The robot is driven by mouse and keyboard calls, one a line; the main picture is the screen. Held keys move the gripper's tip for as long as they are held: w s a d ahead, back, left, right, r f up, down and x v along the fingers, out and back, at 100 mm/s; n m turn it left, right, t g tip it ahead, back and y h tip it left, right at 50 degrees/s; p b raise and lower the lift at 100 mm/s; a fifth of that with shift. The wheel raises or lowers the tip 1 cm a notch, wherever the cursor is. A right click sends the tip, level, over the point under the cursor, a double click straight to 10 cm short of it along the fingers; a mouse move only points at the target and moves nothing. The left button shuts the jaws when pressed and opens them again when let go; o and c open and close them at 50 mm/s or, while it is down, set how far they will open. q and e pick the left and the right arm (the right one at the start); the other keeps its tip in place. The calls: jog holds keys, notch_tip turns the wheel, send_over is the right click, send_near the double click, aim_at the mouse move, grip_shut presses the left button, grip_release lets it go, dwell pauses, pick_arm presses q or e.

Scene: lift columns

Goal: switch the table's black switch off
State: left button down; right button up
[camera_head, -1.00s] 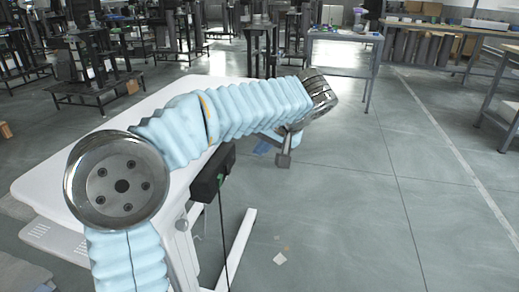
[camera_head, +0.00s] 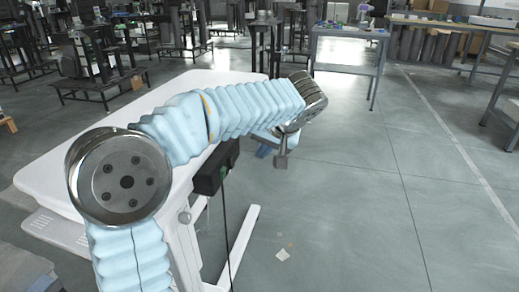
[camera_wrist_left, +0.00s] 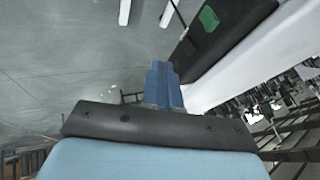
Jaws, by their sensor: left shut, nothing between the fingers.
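The black switch (camera_head: 216,168) is a black box on the right edge of the white table (camera_head: 62,150), with a cable hanging from it. In the left wrist view the black box (camera_wrist_left: 234,20) is at the upper right and bears a green rocker (camera_wrist_left: 209,19). My left gripper (camera_head: 262,151) is to the right of the box in the head view, partly behind my wrist. In the wrist view its blue fingers (camera_wrist_left: 162,85) are together and empty, apart from the box. The rocker is too small in the head view to tell its position. My right gripper is in neither view.
My left arm crosses over the white table and hides part of its top. White table legs (camera_head: 245,240) stand below the box. The floor to the right is free, with a small paper scrap (camera_head: 283,255). A grey workbench (camera_head: 350,33) stands at the back.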

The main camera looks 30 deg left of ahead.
aim_at(233, 161)
pick_arm(q)
jog(key=a+f, duration=0.6)
jog(key=a, duration=0.1)
jog(key=shift+w+a+f, duration=0.25)
jog(key=shift+w+f, duration=0.05)
jog(key=shift+w, duration=0.1)
jog(key=shift+a+f+y+b, duration=0.15)
jog(key=shift+a+y+b, duration=0.1)
jog(key=shift+y+b, duration=0.25)
jog(key=shift+r+p, duration=0.55)
jog(key=shift+r, duration=0.4)
jog(key=shift+a, duration=0.1)
